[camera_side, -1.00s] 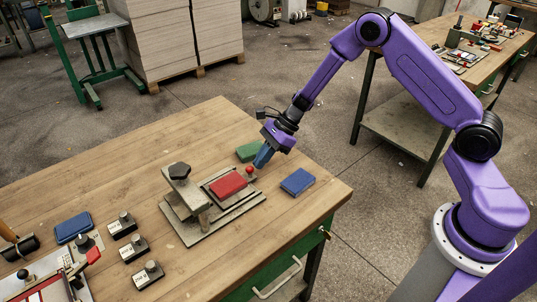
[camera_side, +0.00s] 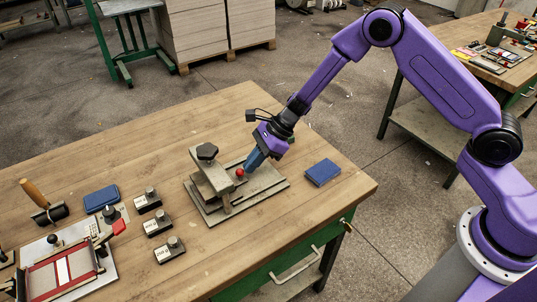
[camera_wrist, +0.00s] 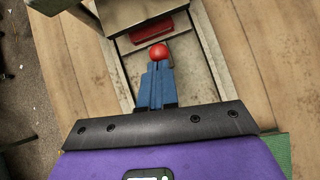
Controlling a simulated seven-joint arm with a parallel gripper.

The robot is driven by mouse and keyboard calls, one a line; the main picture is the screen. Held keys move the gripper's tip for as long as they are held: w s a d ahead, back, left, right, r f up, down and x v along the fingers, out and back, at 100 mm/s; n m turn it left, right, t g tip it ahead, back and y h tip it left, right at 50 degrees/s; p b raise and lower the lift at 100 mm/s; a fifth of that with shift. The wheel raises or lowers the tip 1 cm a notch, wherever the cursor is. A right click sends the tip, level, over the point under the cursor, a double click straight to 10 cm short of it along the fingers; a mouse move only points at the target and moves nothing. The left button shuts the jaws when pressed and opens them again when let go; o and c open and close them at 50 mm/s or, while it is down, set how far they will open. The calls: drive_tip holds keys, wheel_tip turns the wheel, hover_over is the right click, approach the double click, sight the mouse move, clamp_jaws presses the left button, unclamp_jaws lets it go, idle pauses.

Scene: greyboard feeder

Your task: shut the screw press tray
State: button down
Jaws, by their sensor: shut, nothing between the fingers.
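The screw press (camera_side: 208,168) stands on the wooden table with its black screw knob on top. Its tray (camera_wrist: 175,72) is pushed in under the press head, with a red block (camera_wrist: 160,28) partly covered by the head in the wrist view. The side view does not show the block. A red ball knob (camera_side: 240,172) is on the tray's near end. My gripper (camera_side: 248,170) is shut and empty, its blue fingertips at the ball knob (camera_wrist: 158,52). They look touching or very close.
A blue block (camera_side: 322,172) lies right of the press. A green thing (camera_wrist: 278,150) shows beside my gripper in the wrist view.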

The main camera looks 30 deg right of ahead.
drive_tip(key=shift+a, duration=0.55)
